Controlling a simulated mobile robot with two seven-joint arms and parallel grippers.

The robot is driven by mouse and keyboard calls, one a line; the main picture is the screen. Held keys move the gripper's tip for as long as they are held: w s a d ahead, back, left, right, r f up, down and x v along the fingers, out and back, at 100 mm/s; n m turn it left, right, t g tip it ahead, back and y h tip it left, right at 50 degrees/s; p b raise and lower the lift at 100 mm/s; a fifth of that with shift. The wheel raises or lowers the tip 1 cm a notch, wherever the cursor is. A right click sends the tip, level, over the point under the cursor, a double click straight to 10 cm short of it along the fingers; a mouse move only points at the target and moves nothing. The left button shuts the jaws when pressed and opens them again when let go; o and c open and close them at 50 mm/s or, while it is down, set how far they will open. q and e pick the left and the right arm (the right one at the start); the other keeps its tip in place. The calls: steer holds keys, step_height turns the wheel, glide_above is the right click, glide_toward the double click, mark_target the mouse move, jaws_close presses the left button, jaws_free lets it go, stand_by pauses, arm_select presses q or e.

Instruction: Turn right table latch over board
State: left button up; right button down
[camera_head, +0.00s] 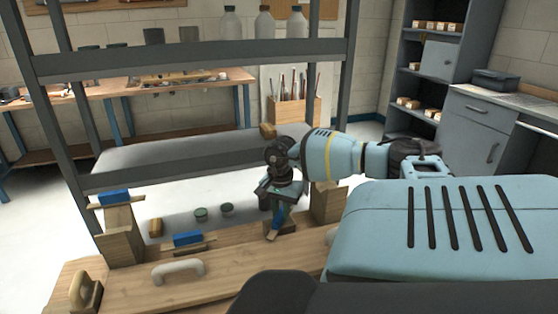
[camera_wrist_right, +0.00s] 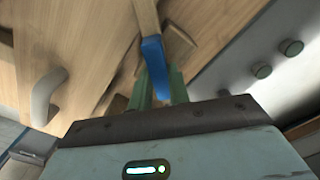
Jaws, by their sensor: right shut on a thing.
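My right gripper (camera_head: 279,215) reaches down at the right part of the wooden table and is shut on the right latch. The latch's wooden bar (camera_head: 272,237) shows below the fingers. In the right wrist view, the blue grip (camera_wrist_right: 155,56) of the latch sits between the green fingers (camera_wrist_right: 160,86), and its wooden bar (camera_wrist_right: 146,17) extends away from them over pale wood. The wooden board (camera_head: 235,262) carries a white handle (camera_head: 178,268). The fingers partly hide the latch, so its exact overlap with the board is unclear. My left gripper is out of view.
Two other blue-topped wooden latches, one on a left post (camera_head: 115,197) and one at the board's back edge (camera_head: 187,239), stand left of my gripper. A wooden post (camera_head: 327,203) stands close on its right. Dark shelf rails (camera_head: 215,162) cross behind.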

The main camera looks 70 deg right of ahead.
steer(key=shift+r+n, duration=0.15)
steer(key=shift+n, duration=0.55)
steer(key=n, duration=0.3)
steer(key=shift+w, duration=0.15)
steer(key=shift+n, duration=1.3)
steer(key=c, duration=1.3)
jaws_free()
